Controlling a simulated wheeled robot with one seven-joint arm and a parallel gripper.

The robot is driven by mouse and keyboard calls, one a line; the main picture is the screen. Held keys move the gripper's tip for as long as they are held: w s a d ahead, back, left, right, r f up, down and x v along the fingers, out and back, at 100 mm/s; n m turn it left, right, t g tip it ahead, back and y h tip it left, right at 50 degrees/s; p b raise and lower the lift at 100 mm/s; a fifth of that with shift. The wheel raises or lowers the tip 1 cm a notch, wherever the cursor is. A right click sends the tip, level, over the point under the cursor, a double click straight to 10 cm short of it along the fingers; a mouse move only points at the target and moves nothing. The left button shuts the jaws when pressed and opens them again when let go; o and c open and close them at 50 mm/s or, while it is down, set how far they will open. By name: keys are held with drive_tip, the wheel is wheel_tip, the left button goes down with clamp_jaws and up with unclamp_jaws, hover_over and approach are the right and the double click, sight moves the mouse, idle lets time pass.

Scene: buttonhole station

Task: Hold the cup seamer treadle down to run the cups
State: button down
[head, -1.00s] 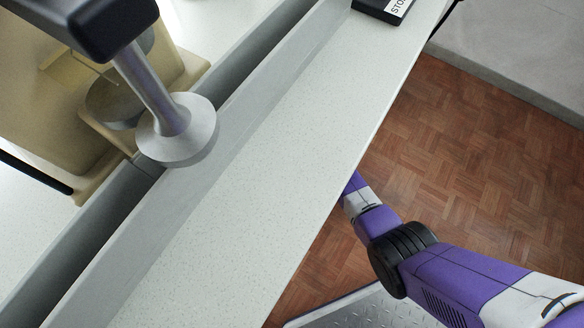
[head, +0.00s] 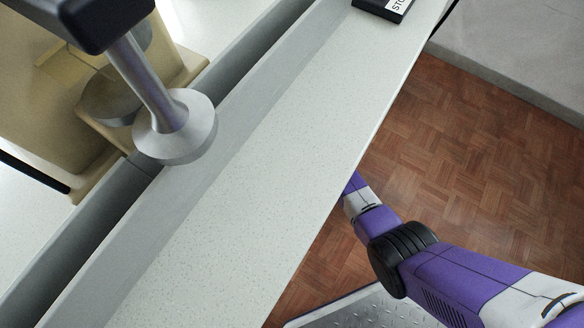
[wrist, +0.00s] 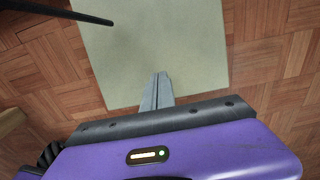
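My gripper (wrist: 157,90) shows in the wrist view with its two grey fingers together, pointing over a pale, flat, plain panel (wrist: 160,45) low at the floor. I cannot tell whether the fingertips touch it, or whether it is the treadle. Nothing shows between the fingers. In the head view my purple arm reaches down beside the table edge and its end is hidden under the tabletop. A metal tread plate (head: 365,310) lies low at the bottom edge, partly cut off. A beige machine (head: 50,80) stands at the upper left behind a silver spindle with a round disc (head: 178,130).
The speckled tabletop (head: 230,190) is mostly bare, with a grey rail (head: 120,240) along it. A black labelled block (head: 383,8) sits at its far end. Parquet floor (head: 480,160) is open on the right. A dark rod (wrist: 60,11) crosses the wrist view's upper left.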

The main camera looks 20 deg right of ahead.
drive_tip(key=shift+f+b, duration=1.45)
drive_tip(key=shift+f, duration=0.45)
drive_tip(key=shift+s+r, duration=0.1)
drive_tip(key=shift+s, duration=0.05)
drive_tip(key=shift+s+r+p, duration=0.1)
drive_tip(key=shift+r+p, duration=0.45)
drive_tip(key=shift+p, duration=0.3)
drive_tip(key=r+p, duration=0.6)
drive_tip(key=r, duration=0.1)
drive_tip(key=shift+w, duration=0.25)
drive_tip(key=shift+p, duration=0.3)
wheel_tip(320, 180, up, 8)
drive_tip(key=p, duration=0.4)
drive_tip(key=shift+f, duration=0.15)
